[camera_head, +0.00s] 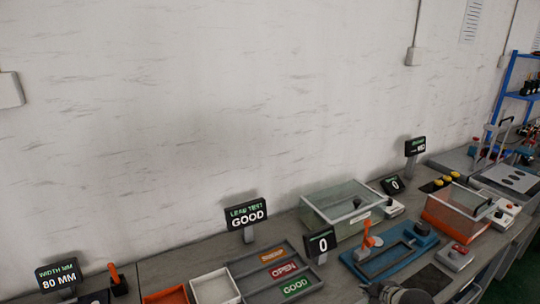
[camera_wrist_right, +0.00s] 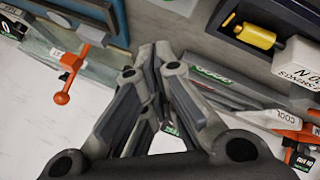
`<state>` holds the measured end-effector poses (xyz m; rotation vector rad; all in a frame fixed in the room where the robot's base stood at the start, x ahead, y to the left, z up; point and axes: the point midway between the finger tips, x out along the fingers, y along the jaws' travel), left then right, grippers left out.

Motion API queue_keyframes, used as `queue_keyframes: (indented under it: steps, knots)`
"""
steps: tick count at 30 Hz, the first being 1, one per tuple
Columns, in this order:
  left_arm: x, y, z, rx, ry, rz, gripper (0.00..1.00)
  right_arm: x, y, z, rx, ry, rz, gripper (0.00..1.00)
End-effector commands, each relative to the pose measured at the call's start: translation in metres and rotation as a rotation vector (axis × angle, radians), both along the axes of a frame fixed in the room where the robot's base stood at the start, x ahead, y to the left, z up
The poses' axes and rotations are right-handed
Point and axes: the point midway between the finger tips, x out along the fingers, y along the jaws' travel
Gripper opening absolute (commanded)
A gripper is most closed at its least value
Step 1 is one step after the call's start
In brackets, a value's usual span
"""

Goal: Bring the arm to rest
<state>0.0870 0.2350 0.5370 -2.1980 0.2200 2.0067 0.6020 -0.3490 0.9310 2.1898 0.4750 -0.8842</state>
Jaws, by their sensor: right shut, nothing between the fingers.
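My right gripper (camera_head: 398,291) shows at the bottom edge of the head view, in front of the blue fixture on the bench. Only a dark part of it and the arm shows there. In the right wrist view the gripper (camera_wrist_right: 154,58) fills the middle. Its grey fingers come together at the tips, shut with nothing between them. My left gripper is in neither view.
The bench carries a grey tray labelled OPEN and GOOD (camera_head: 241,271), a clear-lidded box (camera_head: 330,208), a blue fixture with an orange lever (camera_head: 388,262) and an orange-based clear box (camera_head: 458,207). Display signs stand behind, including LEAK TEST GOOD (camera_head: 246,213).

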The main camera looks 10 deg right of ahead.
Motion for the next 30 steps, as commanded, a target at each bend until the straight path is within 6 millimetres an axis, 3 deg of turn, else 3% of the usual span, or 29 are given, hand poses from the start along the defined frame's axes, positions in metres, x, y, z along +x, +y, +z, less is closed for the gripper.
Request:
queue_keyframes:
  steps: [6,9,12,18,30]
  knots:
    - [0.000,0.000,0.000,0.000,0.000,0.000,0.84,-0.086,0.103,-0.031,0.119,0.145,0.000,0.00]
    - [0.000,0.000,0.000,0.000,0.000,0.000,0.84,-0.133,0.137,-0.031,0.170,0.214,-0.049,0.00]
    - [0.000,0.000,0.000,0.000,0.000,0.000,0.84,-0.178,0.157,-0.023,0.216,0.276,-0.126,0.00]
    - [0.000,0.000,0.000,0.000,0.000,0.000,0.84,-0.244,0.163,-0.004,0.267,0.364,-0.298,0.00]
    - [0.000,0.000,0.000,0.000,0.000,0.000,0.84,-0.328,0.144,0.029,0.306,0.471,-0.583,0.00]
